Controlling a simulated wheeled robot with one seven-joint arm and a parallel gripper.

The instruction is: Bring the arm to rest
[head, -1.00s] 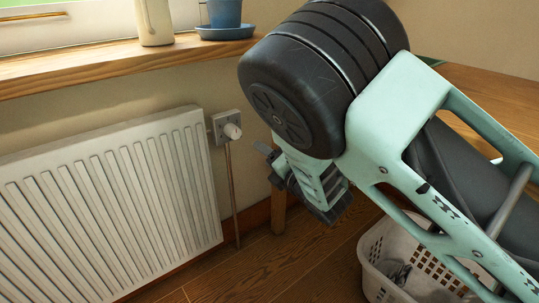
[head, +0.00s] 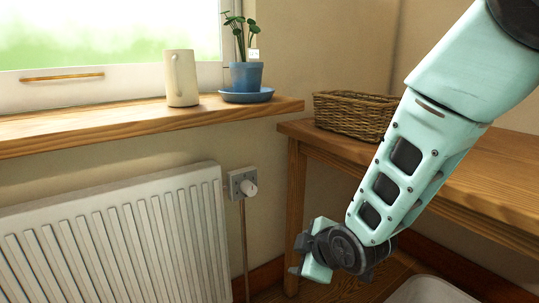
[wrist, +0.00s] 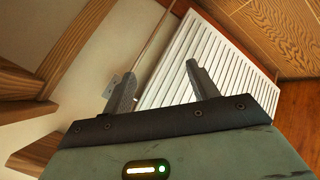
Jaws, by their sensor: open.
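My arm (head: 410,165) reaches down from the upper right in the head view. My gripper (head: 308,258) is at its lower end, in front of the wooden table's left leg in the picture. In the wrist view my gripper (wrist: 160,85) shows its two dark fingers spread apart with nothing between them. The radiator lies beyond the fingers there.
A wicker basket (head: 352,115) stands on the wooden table (head: 480,180). A pale laundry basket (head: 425,291) is below.

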